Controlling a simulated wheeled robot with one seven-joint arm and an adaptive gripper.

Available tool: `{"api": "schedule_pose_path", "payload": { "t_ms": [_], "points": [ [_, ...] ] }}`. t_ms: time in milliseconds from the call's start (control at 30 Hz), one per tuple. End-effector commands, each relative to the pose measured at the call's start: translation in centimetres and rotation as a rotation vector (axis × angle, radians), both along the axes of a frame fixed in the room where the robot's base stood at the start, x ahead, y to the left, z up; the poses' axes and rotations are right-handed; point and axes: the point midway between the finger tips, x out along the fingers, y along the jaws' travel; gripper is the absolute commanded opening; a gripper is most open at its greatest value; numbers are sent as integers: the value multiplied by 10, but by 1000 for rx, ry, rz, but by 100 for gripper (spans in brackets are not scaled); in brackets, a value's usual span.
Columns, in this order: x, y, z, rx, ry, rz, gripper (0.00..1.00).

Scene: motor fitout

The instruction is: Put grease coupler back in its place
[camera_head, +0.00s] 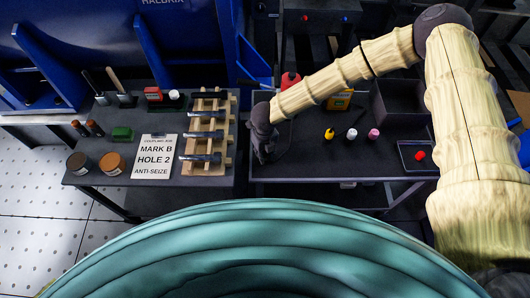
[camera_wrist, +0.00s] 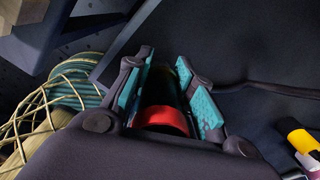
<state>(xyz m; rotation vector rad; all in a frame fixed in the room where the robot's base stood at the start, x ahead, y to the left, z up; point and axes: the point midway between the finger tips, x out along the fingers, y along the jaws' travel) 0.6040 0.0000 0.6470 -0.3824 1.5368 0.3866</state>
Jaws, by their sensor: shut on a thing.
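My gripper (camera_head: 262,158) is at the left end of the right-hand table, pointing down beside the gap between the two tables. In the wrist view my gripper (camera_wrist: 165,95) has its teal pads shut on a dark piece with a red band (camera_wrist: 165,118). This piece appears to be the grease coupler, but most of it is hidden between the fingers. In the head view my gripper hides it. I cannot tell which spot is its place.
Yellow (camera_head: 329,134), white (camera_head: 352,133) and pink (camera_head: 373,133) capped items stand right of my gripper. A dark bin (camera_head: 400,100) and a tray with a red piece (camera_head: 420,155) lie farther right. A wooden rack (camera_head: 190,166) with metal bolts and a sign (camera_head: 154,156) are left.

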Motion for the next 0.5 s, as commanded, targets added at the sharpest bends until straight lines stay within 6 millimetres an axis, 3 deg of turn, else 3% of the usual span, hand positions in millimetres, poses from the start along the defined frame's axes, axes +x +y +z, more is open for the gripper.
{"api": "schedule_pose_path", "payload": {
  "t_ms": [500],
  "points": [
    [0, 0, -10, 0, -1, 0, 0]
  ]
}}
